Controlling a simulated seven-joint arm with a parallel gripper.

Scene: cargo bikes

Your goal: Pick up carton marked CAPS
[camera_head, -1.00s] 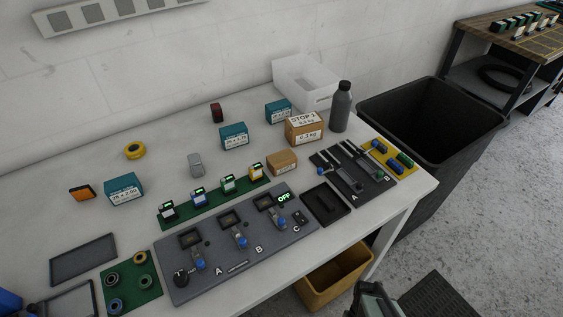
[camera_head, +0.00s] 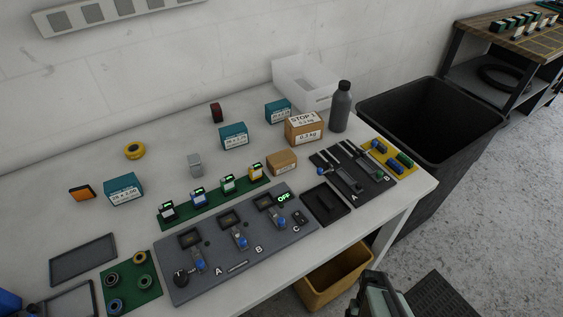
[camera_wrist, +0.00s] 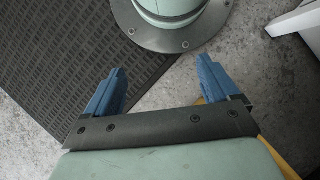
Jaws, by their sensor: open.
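No lettering reading CAPS can be made out in any view. A small brown carton (camera_head: 282,162) sits on the white table behind the dark control panel; its marking is too small to read. A larger brown carton (camera_head: 304,129) behind it is marked STOP 1 and 0.3 kg. My gripper (camera_wrist: 162,68) shows in the wrist view with its two blue fingers apart and nothing between them. It is over the floor, away from both cartons. In the head view only a part of my arm shows at the bottom edge, and the fingers are not visible.
Teal boxes (camera_head: 124,190) stand on the table (camera_head: 75,160). A grey bottle (camera_head: 341,107) and a white bin (camera_head: 290,72) stand behind the cartons. The control panel (camera_head: 222,262) and black tray (camera_head: 325,204) lie in front. A black bin (camera_head: 405,155) stands right, an ochre bin (camera_head: 325,285) below.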

